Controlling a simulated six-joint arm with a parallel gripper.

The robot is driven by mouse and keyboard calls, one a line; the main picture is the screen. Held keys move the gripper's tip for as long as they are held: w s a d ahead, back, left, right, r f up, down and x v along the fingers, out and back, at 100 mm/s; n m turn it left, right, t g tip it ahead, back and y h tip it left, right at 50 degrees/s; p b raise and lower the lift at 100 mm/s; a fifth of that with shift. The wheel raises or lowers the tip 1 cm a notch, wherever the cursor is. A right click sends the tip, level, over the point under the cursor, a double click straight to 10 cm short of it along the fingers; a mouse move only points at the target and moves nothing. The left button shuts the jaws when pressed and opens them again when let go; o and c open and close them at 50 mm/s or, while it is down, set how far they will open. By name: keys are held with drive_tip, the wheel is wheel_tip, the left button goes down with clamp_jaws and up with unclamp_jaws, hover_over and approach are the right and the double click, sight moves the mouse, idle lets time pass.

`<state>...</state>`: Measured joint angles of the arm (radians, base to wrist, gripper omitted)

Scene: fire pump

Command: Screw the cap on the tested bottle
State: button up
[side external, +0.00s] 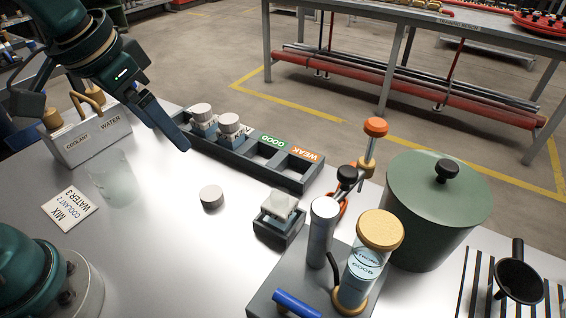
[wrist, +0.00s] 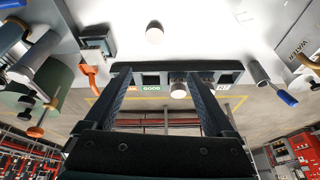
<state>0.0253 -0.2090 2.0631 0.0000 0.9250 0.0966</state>
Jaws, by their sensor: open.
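A small round white cap (side external: 211,197) lies alone on the bright table; it also shows in the wrist view (wrist: 155,32). An uncapped, squarish pale bottle (side external: 281,203) sits in a small dark holder (side external: 268,233) to the right of the cap. The holder also shows at the upper left of the wrist view (wrist: 97,45). My gripper (side external: 182,143) hangs above the table, left of and behind the cap. In the wrist view its two dark fingers (wrist: 160,75) stand wide apart with nothing held between them.
A dark rack (side external: 250,158) holds two white-capped bottles (side external: 215,119); its slots marked GOOD and WEAK look empty. A glass beaker (side external: 112,176) stands at left. A tester cylinder (side external: 362,268), orange-topped tool (side external: 372,145) and green pot (side external: 430,208) crowd the right. Table around the cap is clear.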

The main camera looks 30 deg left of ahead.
drive_tip(key=w+f+g, duration=0.2)
drive_tip(key=w+f, duration=0.2)
drive_tip(key=f, duration=0.1)
drive_tip(key=g, duration=0.2)
hover_over(211, 193)
drive_tip(key=shift+m, duration=0.4)
wheel_tip(211, 193, down, 6)
drive_tip(key=shift+w, duration=0.15)
drive_tip(key=shift+f, duration=2.75)
